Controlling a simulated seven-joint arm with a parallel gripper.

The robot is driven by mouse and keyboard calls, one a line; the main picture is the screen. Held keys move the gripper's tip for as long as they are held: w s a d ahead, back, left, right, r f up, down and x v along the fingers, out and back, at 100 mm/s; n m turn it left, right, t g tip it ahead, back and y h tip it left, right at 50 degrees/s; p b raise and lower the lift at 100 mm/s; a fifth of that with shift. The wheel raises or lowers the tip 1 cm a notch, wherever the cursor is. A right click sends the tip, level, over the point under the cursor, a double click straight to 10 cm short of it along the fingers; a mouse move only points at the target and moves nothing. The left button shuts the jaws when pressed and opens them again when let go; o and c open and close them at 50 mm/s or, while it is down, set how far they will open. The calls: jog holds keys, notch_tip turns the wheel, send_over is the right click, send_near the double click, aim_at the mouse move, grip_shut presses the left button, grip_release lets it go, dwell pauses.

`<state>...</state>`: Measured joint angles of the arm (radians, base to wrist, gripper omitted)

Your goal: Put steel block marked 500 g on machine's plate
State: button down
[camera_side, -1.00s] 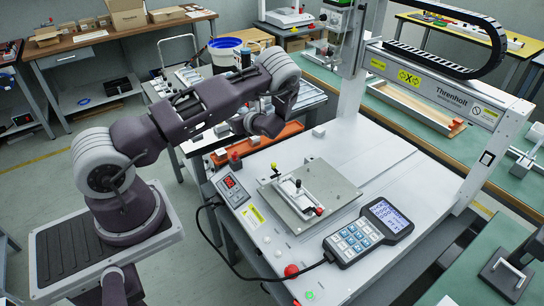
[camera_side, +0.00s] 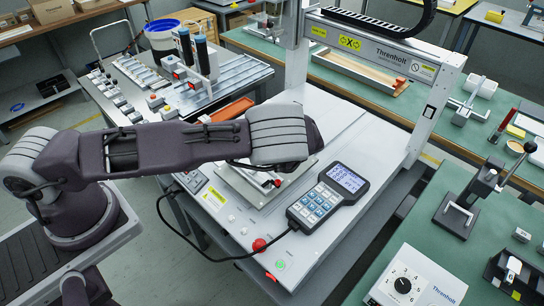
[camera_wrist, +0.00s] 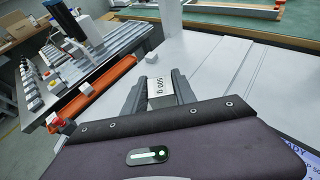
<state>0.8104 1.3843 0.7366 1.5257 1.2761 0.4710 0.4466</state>
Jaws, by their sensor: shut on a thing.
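The steel block marked 500 g (camera_wrist: 159,88) is between the fingers of my gripper (camera_wrist: 160,92) in the wrist view. Its label faces the wrist camera, and my gripper is shut on it. In the side view my arm reaches over the machine and hides the gripper and the block. The machine's plate (camera_side: 238,188) shows in part below my arm, on the machine's white bed (camera_side: 345,120). The rest of the plate is hidden. I cannot tell how high the block is above the bed.
A hand controller (camera_side: 328,195) with a lit screen lies on the bed, right of the plate. A red button (camera_side: 259,244) is at the front edge. A small grey block (camera_wrist: 151,58) stands on the bed. The gantry upright (camera_side: 432,108) rises at the right.

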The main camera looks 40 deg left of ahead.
notch_tip(320, 180, down, 8)
jog(key=shift+r, duration=0.15)
jog(key=shift+a, duration=0.1)
jog(key=c, duration=1)
grip_release()
jog(key=shift+f, duration=0.2)
